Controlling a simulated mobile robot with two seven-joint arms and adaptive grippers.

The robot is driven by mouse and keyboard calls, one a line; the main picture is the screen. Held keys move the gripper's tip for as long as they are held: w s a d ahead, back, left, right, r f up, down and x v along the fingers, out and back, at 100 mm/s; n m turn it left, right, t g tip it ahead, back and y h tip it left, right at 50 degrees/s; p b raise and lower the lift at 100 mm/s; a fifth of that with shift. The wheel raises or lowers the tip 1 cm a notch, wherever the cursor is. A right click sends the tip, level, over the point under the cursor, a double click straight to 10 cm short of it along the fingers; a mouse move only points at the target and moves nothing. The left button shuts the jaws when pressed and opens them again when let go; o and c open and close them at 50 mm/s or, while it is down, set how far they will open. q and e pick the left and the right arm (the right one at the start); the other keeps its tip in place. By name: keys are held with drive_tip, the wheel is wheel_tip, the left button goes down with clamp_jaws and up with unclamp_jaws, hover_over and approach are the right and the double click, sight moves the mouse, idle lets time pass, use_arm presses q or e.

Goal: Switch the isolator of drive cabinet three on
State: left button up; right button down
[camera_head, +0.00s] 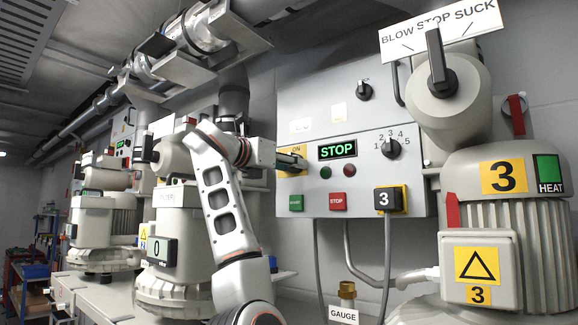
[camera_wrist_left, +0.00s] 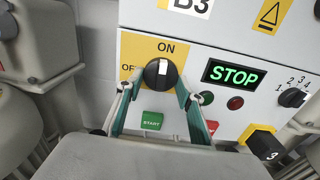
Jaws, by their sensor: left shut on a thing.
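The drive cabinet (camera_head: 300,100) is a grey box with a black plug marked 3 (camera_head: 384,199); in the wrist view it bears a B3 label (camera_wrist_left: 190,5). Its isolator is a black round knob (camera_wrist_left: 158,72) with a white mark on a yellow ON/OFF plate (camera_wrist_left: 138,48). The white mark points roughly up, toward ON; OFF is at the left. My left gripper (camera_wrist_left: 160,82) has a finger on each side of the knob and is shut on it. In the head view my left gripper (camera_head: 287,160) covers most of the yellow plate (camera_head: 299,151).
Right of the isolator are a lit green STOP display (camera_head: 337,150) and a rotary dial (camera_head: 390,148). Below are a green START button (camera_head: 296,202) and red STOP button (camera_head: 337,201). A blower (camera_head: 510,220) marked 3 stands at right, other blowers (camera_head: 180,215) at left.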

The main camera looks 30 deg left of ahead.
use_arm(q)
drive_tip(key=o, duration=1.1)
drive_tip(key=shift+c, duration=0.2)
drive_tip(key=shift+s, duration=0.1)
drive_tip(key=s, duration=1.1)
drive_tip(key=shift+s+a, duration=0.4)
drive_tip(key=shift+a, duration=0.05)
